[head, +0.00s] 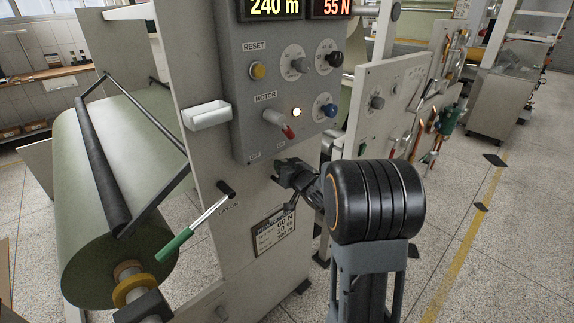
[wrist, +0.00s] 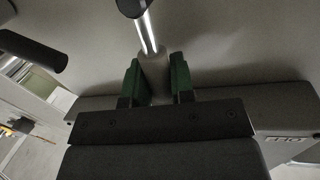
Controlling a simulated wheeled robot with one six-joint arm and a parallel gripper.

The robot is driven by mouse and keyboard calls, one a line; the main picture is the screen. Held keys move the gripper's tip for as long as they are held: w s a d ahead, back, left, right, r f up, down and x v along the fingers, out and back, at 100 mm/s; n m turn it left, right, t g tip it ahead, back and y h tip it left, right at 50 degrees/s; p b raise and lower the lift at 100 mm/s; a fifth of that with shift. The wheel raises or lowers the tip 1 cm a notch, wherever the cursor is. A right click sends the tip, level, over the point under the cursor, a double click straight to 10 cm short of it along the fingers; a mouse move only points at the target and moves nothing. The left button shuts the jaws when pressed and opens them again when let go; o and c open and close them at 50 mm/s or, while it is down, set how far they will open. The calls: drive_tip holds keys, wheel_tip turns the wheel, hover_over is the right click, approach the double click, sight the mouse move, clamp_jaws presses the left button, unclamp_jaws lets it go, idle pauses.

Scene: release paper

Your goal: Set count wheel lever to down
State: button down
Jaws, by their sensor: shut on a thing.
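In the wrist view, a lever (wrist: 148,30) has a bright metal rod running down from a dark round hub at the top to a pale grey grip (wrist: 154,75). My gripper (wrist: 155,80) is shut on that grip, with a green pad on each side of it. In the head view, my gripper (head: 287,172) is beside the grey machine frame, just below the control panel. The held lever cannot be made out there. I see no label naming it as the count wheel lever.
The control panel (head: 250,110) has knobs and a red-tipped motor switch (head: 283,127). A dark cylinder (wrist: 32,48) is at left in the wrist view.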

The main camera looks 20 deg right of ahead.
drive_tip(key=c, duration=1)
unclamp_jaws()
drive_tip(key=shift+s+d, duration=0.1)
drive_tip(key=s, duration=0.4)
drive_tip(key=s+d, duration=0.1)
drive_tip(key=s, duration=0.4)
drive_tip(key=s+r, duration=0.1)
drive_tip(key=s, duration=0.3)
drive_tip(key=shift+s+d, duration=0.2)
drive_tip(key=shift+d, duration=0.2)
drive_tip(key=s+d+f+m+g+h+p, duration=0.1)
drive_tip(key=s+d+f+m+g+h, duration=0.2)
drive_tip(key=s+d+f+g+h, duration=0.5)
drive_tip(key=s+a+r+n+g+y+p, duration=0.1)
drive_tip(key=s+a+r+y, duration=0.1)
drive_tip(key=a, duration=0.5)
drive_tip(key=s+a+r+n+g+y+p, duration=0.1)
drive_tip(key=s+a+r+g+y+p, duration=0.1)
drive_tip(key=a+r, duration=0.2)
drive_tip(key=s+a+r+n+g+y+p, duration=0.1)
drive_tip(key=a+r, duration=0.3)
drive_tip(key=a, duration=0.6)
drive_tip(key=shift+s+a+n+g+y+p, duration=0.15)
drive_tip(key=shift+s+n+g+y+p, duration=0.25)
drive_tip(key=shift+s+g+p, duration=0.35)
